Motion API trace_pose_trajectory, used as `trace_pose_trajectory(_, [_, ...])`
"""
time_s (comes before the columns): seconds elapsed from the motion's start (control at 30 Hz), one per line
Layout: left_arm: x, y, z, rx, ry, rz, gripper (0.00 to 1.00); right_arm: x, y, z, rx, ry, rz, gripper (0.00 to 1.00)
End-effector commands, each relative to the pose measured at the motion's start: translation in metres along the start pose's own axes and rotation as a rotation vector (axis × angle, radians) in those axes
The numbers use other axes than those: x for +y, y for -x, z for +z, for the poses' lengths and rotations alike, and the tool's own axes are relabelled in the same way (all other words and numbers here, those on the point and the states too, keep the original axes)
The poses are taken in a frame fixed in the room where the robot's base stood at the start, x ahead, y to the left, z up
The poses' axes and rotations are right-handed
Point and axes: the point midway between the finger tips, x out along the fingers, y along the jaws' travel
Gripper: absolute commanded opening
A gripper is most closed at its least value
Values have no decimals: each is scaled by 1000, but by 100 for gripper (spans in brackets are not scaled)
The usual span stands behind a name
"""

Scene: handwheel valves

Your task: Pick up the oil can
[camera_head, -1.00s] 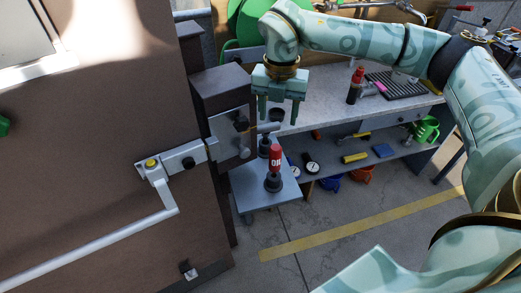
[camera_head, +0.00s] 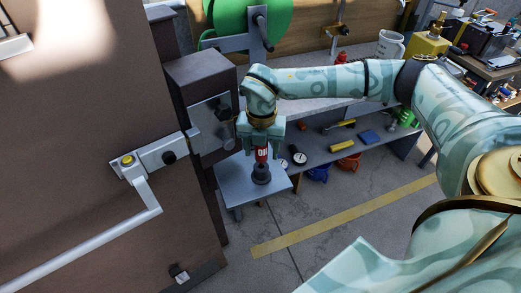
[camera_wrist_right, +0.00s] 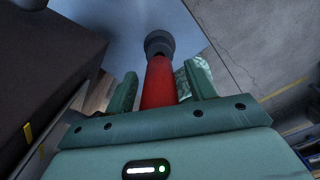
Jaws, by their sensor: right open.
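The gripper hides the can's top in the head view. My left gripper is not in view.
A brown door with a long handle (camera_head: 110,229) and a dark box (camera_head: 195,85) stand left of the small table. A shelf (camera_head: 320,150) with several tools and a yellow block (camera_head: 342,146) lies behind to the right. The floor in front is clear.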

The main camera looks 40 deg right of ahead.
Motion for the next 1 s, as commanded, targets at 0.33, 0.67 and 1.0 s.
trace_pose_trajectory(0.33, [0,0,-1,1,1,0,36,0,0,0,-1,0,2,13])
trace_pose_trajectory(0.67, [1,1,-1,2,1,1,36,0,2,1,-2,0,3,6])
trace_pose_trajectory(1.0, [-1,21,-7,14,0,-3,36,1,78,1,-6,-1,9,6])
